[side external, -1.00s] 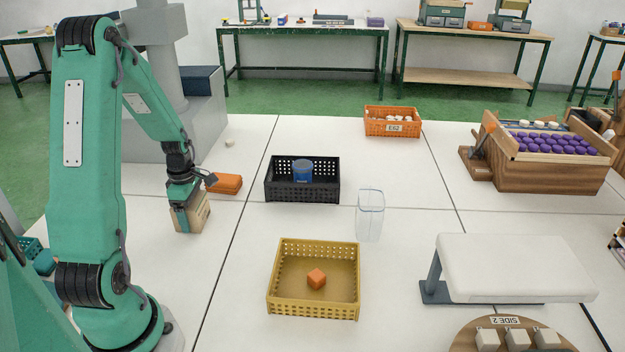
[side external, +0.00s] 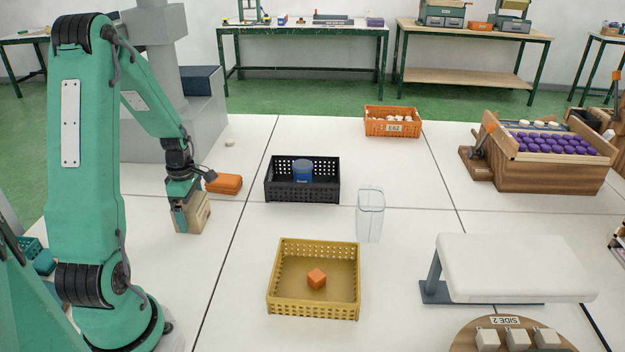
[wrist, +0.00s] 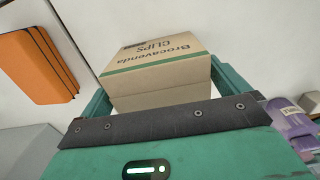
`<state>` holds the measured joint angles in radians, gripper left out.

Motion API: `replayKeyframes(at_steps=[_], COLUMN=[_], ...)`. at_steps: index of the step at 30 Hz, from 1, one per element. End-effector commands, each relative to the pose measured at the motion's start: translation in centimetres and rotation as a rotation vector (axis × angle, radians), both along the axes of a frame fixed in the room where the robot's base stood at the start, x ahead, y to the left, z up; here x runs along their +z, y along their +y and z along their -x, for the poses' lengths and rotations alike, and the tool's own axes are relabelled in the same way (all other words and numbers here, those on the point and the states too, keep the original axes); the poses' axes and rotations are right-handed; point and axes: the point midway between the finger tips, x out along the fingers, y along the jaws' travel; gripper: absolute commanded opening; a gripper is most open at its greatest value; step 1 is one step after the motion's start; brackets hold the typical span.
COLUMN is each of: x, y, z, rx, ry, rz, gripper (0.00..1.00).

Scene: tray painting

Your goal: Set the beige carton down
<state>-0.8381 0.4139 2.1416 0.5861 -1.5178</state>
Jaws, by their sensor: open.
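The beige carton (side external: 194,215) stands on the white table at the left, in front of the orange block. In the wrist view the carton (wrist: 155,66) shows a green stripe and the printed words "Brocavenda CLIPS". My gripper (side external: 180,216) is open, with its fingers around the carton's sides; it also shows in the wrist view (wrist: 158,95). The lower part of the carton is hidden behind my gripper in the wrist view.
An orange block (side external: 224,183) lies just behind the carton. A black crate (side external: 302,193) holding a blue cup, a yellow tray (side external: 314,309) with an orange cube, and a clear container (side external: 370,222) stand to the right. Table between carton and crates is clear.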

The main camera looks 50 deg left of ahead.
Motion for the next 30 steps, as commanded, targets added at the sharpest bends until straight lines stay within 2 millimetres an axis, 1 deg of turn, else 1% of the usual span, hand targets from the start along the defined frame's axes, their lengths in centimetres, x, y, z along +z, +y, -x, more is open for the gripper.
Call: replayKeyframes(at_steps=[8,18,21,24,30], x=[3.5,8.8,9.9,10.6,11.1], y=[0.0,0.0,0.0,0.0,0.0], z=[0.0,0.0,0.0,0.0,0.0], rx=[0.000,0.000,0.000,0.000,0.000], ry=[-0.003,-0.003,-0.002,-0.001,-0.001], rz=[-0.003,-0.003,-0.002,-0.001,-0.001], gripper=[1.00,1.00,1.00,1.00,1.00])
